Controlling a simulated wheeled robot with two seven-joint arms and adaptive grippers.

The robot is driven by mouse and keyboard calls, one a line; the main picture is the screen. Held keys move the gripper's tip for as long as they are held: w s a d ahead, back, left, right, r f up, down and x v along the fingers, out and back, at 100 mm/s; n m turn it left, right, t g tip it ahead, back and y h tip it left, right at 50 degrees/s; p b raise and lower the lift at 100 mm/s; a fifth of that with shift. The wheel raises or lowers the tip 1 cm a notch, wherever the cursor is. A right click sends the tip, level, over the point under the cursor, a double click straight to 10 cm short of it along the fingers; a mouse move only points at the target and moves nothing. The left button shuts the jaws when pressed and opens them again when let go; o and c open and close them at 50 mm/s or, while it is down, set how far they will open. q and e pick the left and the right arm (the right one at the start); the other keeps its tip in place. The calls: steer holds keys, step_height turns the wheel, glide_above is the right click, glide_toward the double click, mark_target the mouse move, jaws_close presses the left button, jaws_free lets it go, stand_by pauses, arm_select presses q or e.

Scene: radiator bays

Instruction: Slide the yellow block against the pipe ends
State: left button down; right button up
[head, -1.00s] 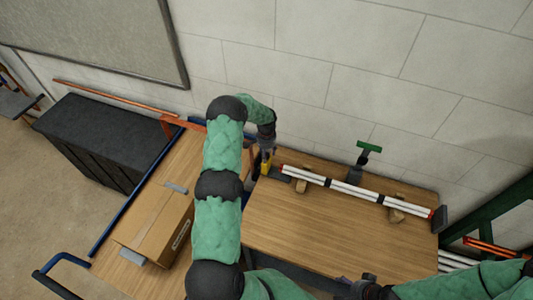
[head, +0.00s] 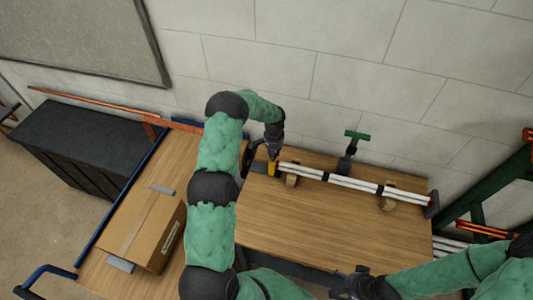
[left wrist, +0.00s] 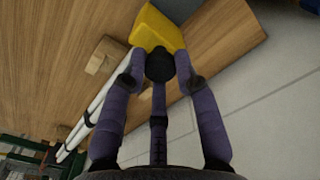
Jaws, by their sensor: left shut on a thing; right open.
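The yellow block (head: 271,169) stands at the left end of a bundle of white pipes (head: 352,183) on the wooden workbench (head: 320,225). My left gripper (head: 272,153) is above the block. In the left wrist view its fingers (left wrist: 160,65) are shut on the block's black knob, with the yellow block (left wrist: 157,27) just beyond. The pipes (left wrist: 100,108) run up to the block's side, but a finger hides their near ends, so contact cannot be told. My right gripper (head: 347,284) is open and empty at the bench's front edge.
The pipes rest on wooden supports (head: 388,203), with a dark end plate (head: 432,204) at their right. A green-handled tool (head: 350,150) stands behind them. A cardboard box (head: 145,230) lies on the left cart. The bench's front is clear.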

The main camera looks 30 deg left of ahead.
arm_select(q)
steer(key=c, duration=0.9)
jaws_free()
steer(key=shift+c, duration=0.2)
steer(key=shift+r, duration=0.1)
step_height(320, 180, up, 12)
steer(key=shift+f, duration=0.2)
